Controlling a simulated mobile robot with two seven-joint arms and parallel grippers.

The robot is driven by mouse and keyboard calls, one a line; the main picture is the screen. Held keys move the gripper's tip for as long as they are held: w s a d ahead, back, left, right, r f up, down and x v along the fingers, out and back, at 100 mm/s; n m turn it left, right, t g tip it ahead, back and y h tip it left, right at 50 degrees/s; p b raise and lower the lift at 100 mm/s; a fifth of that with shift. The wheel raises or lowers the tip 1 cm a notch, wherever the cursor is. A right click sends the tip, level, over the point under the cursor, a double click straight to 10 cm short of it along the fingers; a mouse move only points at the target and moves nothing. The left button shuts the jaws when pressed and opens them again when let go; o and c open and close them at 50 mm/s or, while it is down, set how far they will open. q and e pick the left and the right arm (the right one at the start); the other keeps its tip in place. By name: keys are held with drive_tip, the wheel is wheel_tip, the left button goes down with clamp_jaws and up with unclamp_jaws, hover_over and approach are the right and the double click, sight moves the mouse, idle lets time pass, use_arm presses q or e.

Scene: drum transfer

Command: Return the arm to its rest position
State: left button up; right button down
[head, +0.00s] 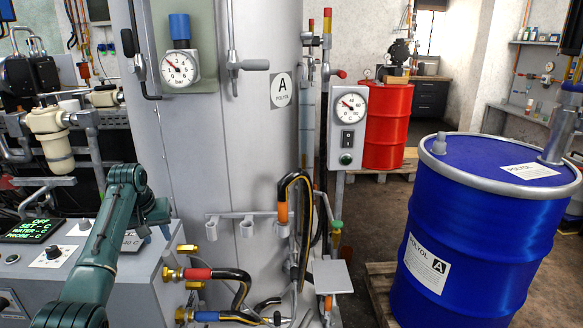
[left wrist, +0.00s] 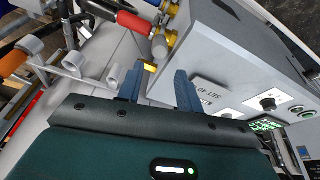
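My left arm (head: 97,245) is dark green and reaches up from the bottom left in the head view. My right gripper is in neither view.
A blue drum labelled POLYOL A (head: 472,235) stands at the right on a wooden pallet (head: 380,290). A red drum (head: 387,125) is further back. Hoses with red and blue sleeves (head: 198,273) stick out from the control box. An empty holder rack (head: 245,222) is on the tank. Floor between the drums is clear.

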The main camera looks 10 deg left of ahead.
use_arm(q)
drive_tip(key=s+d+f+m+t, duration=0.1)
drive_tip(key=s+d+f+m, duration=0.1)
drive_tip(key=s+d+f, duration=0.4)
drive_tip(key=s+d+f+m+t, duration=0.15)
drive_tip(key=d+f, duration=0.25)
drive_tip(key=f, duration=0.4)
drive_tip(key=s+d+f+m+t, duration=0.1)
drive_tip(key=s+d+f+m, duration=0.15)
drive_tip(key=d+f, duration=0.35)
drive_tip(key=s+d+m+t+h, duration=0.1)
drive_tip(key=s+d+t+h, duration=0.1)
drive_tip(key=s+d, duration=0.6)
drive_tip(key=s+d+m+t+h, duration=0.1)
drive_tip(key=s+d+h, duration=0.1)
drive_tip(key=s+d, duration=0.5)
drive_tip(key=s, duration=0.5)
drive_tip(key=shift+s+d+r+t, duration=0.2)
drive_tip(key=shift+d+r+t, duration=0.15)
